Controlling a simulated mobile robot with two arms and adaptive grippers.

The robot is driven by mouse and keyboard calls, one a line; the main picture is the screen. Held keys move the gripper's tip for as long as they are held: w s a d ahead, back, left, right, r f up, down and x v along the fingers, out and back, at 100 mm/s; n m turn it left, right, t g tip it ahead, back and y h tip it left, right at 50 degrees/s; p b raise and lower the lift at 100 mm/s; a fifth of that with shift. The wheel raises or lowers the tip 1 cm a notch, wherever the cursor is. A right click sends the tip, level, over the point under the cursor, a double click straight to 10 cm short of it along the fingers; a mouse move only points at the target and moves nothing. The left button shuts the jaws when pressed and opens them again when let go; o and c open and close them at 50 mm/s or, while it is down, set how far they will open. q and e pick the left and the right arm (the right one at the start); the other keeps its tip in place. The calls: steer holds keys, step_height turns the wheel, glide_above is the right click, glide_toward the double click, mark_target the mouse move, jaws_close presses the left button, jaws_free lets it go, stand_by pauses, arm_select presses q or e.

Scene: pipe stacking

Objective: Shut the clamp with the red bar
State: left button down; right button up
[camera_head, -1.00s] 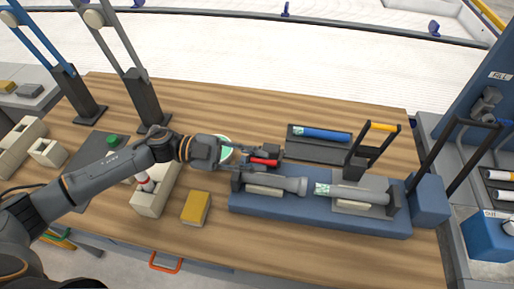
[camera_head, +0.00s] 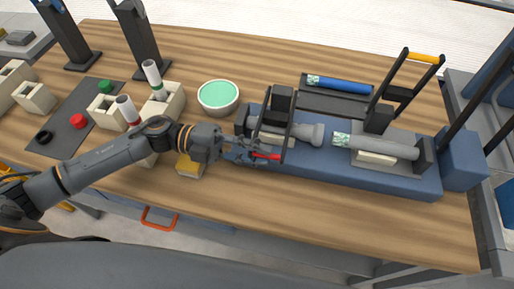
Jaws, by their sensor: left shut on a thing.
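The clamp with the red bar (camera_head: 266,156) stands at the left end of the blue fixture (camera_head: 340,170). Its dark arms (camera_head: 290,128) run from a dark block (camera_head: 283,97) down toward the near side, across the left grey pipe (camera_head: 305,132). The red bar is low, near the fixture's front edge. My left gripper (camera_head: 256,153) is shut on the red bar; its fingers partly hide the bar. Whether the clamp is fully down on the pipe I cannot tell. My right gripper is not in view.
A second clamp with a yellow bar (camera_head: 426,58) stands raised over the right grey pipe (camera_head: 375,147). A dark tray (camera_head: 325,103) with a blue pipe (camera_head: 340,85) lies behind. A green-filled bowl (camera_head: 218,97) and a yellow block (camera_head: 188,167) are near my left arm.

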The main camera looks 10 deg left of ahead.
arm_select(q)
steer(key=shift+f, duration=0.6)
steer(key=c, duration=1.4)
jaws_free()
steer(key=shift+w, duration=0.1)
step_height(320, 180, up, 10)
steer(key=shift+r, duration=0.1)
